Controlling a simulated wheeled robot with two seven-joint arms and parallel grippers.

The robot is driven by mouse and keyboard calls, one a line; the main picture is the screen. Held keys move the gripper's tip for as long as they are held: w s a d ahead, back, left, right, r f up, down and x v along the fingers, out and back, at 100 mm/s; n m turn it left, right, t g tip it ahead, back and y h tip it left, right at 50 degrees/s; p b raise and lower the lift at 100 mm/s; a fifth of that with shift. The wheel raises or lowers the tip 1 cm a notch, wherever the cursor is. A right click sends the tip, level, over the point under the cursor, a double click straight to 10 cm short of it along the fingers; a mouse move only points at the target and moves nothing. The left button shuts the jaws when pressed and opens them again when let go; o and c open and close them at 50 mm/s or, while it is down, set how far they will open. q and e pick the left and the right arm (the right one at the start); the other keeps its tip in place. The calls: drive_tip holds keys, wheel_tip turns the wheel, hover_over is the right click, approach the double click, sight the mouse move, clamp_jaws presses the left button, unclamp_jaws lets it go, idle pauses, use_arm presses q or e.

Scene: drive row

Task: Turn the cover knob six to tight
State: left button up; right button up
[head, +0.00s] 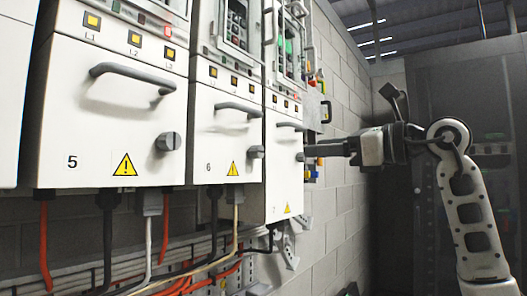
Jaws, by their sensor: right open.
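Cover six (222,130) is a white panel marked 6, with a grey bar handle (238,110) and a yellow warning triangle. Its dark grey cover knob six (256,152) sticks out at the lower right of the cover. Whether it is tight cannot be told. My right gripper (308,151) comes in from the right with its fingers pointing left. It is open and empty, to the right of knob six and apart from it, with its tips by cover seven's knob (300,157). My left gripper is not in view.
Cover five (95,125), with its own knob (168,142) and handle, stands to the left. Cover seven (283,185) is to the right. Black, orange and white cables (150,240) hang below. A block wall (345,100) stands behind; a dark cabinet (470,80) is at right.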

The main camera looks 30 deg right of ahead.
sight(261, 152)
drive_tip(key=p+x, duration=0.2)
drive_tip(key=x, duration=1.1)
drive_tip(key=shift+w+a+p, duration=0.25)
drive_tip(key=shift+w+p, duration=0.05)
drive_tip(key=shift+w, duration=0.05)
drive_tip(key=c, duration=1)
